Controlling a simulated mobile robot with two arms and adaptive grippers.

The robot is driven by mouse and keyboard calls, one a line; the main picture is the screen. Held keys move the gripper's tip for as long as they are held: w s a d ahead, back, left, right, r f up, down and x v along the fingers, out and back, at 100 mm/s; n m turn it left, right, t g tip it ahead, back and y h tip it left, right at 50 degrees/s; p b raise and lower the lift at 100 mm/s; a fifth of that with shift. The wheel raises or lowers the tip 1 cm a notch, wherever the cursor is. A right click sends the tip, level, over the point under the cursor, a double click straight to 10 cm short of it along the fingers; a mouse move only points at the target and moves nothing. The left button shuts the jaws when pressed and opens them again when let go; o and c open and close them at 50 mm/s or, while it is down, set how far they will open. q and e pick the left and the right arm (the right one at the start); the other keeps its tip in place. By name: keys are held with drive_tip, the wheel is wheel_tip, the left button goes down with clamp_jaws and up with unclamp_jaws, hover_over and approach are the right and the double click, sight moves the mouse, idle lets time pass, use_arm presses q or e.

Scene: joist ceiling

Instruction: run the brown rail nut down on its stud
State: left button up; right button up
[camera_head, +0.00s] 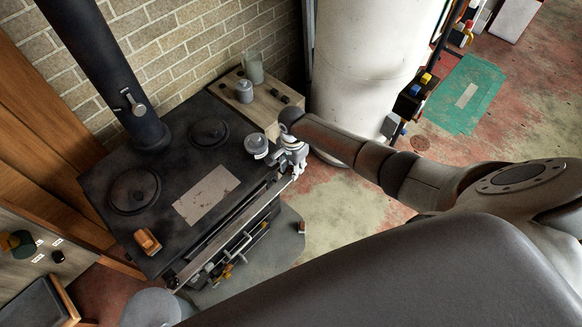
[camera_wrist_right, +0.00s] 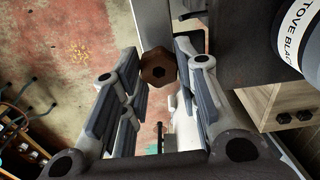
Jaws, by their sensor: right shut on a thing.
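In the head view my right gripper (camera_head: 293,163) is at the far right end of the stove's front rail (camera_head: 228,228), and the nut cannot be made out there. The stud is not visible, so I cannot tell how far the nut sits on it. My left gripper is not in view.
A grey tin (camera_head: 256,145) stands on the black stove (camera_head: 165,213) close beside my right gripper; its label shows in the wrist view (camera_wrist_right: 300,38). A wooden unit (camera_head: 262,108) with another tin and a glass stands behind. An orange-brown block (camera_head: 147,242) lies at the stove's near left.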

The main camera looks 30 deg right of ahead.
drive_tip(key=shift+w+d+r+m, duration=0.1)
drive_tip(key=shift+w+r+m, duration=0.1)
drive_tip(key=shift+r+m, duration=0.2)
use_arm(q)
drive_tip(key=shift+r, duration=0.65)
use_arm(e)
drive_tip(key=shift+f+m, duration=0.2)
drive_tip(key=shift+m, duration=0.1)
drive_tip(key=shift+r+m+p, duration=0.3)
drive_tip(key=shift+m+p, duration=0.2)
drive_tip(key=shift+p, duration=0.4)
drive_tip(key=shift+o, duration=0.2)
drive_tip(key=shift+m+p, duration=0.4)
drive_tip(key=shift+m, duration=0.1)
drive_tip(key=shift+f+m, duration=0.2)
drive_tip(key=shift+m, duration=0.4)
clamp_jaws()
drive_tip(key=o, duration=0.7)
unclamp_jaws()
drive_tip(key=shift+d, duration=0.1)
drive_tip(key=o, duration=0.4)
drive_tip(key=shift+s, duration=0.2)
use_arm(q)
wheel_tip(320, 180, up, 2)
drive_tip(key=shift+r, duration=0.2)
use_arm(e)
drive_tip(key=shift+f, duration=0.15)
